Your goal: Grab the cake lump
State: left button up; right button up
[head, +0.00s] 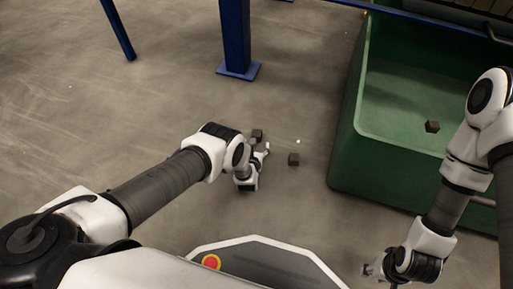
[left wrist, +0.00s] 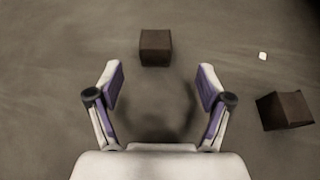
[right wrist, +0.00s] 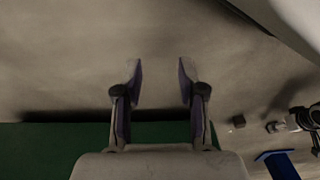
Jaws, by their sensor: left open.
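Two dark brown cake lumps, cube-shaped, lie on the floor in the head view. One lump (head: 257,134) is just beyond my left gripper (head: 264,154), and the other lump (head: 293,159) is to its right. In the left wrist view my left gripper (left wrist: 160,82) is open and empty. The first lump (left wrist: 156,48) is straight ahead, beyond and between the fingertips, not touching them. The second lump (left wrist: 285,110) lies off to the right. A third lump (head: 432,126) is inside the green bin. My right gripper (right wrist: 160,75) is open and empty above the floor.
The green bin (head: 345,150) stands to the right of the floor lumps. A blue post (head: 236,40) with a base plate stands behind them. A small white bit (head: 298,141) lies near the lumps. The floor to the left is clear.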

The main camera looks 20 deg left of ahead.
aim_at(256, 135)
pick_arm(q)
jog(key=b+x, duration=0.2)
jog(key=b, duration=0.1)
jog(key=b+x, duration=0.5)
jog(key=b, duration=0.1)
jog(key=shift+a+f, duration=0.3)
jog(key=shift+a, duration=0.05)
jog(key=shift+w, duration=0.25)
jog(key=shift+w+r, duration=0.1)
jog(key=shift+r, duration=0.25)
jog(key=c, duration=1.3)
